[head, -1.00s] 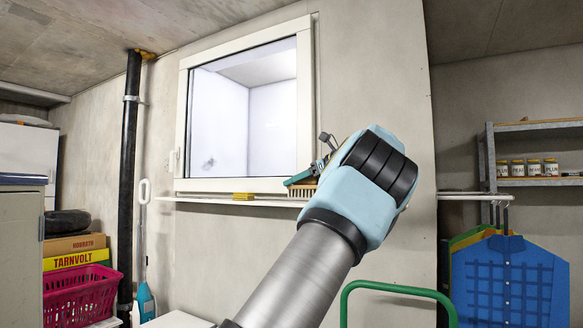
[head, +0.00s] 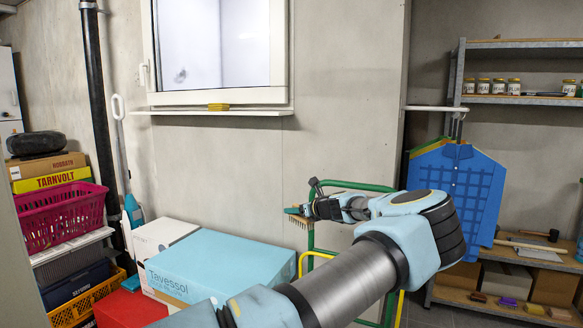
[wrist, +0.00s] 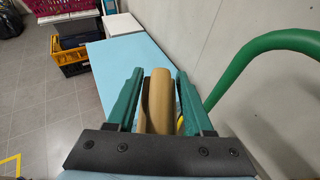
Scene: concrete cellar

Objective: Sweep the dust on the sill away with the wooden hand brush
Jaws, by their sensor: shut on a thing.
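The wooden hand brush (head: 299,221) is held in my gripper (head: 305,209), low and to the right of the window, well below the sill, bristles down. In the wrist view my gripper's green fingers (wrist: 158,80) are shut on the pale wooden brush handle (wrist: 156,105). The white sill (head: 170,112) runs under the window at the upper left, apart from the brush. A small yellow block (head: 218,107) sits on the sill. I cannot make out any dust on the sill at this distance.
A green tubular frame (head: 360,186) stands right beside the brush; it also shows in the wrist view (wrist: 262,50). A blue box (head: 220,266) lies below and left. A blue shirt (head: 455,195) hangs at the right before metal shelves (head: 520,99). The wall under the sill is clear.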

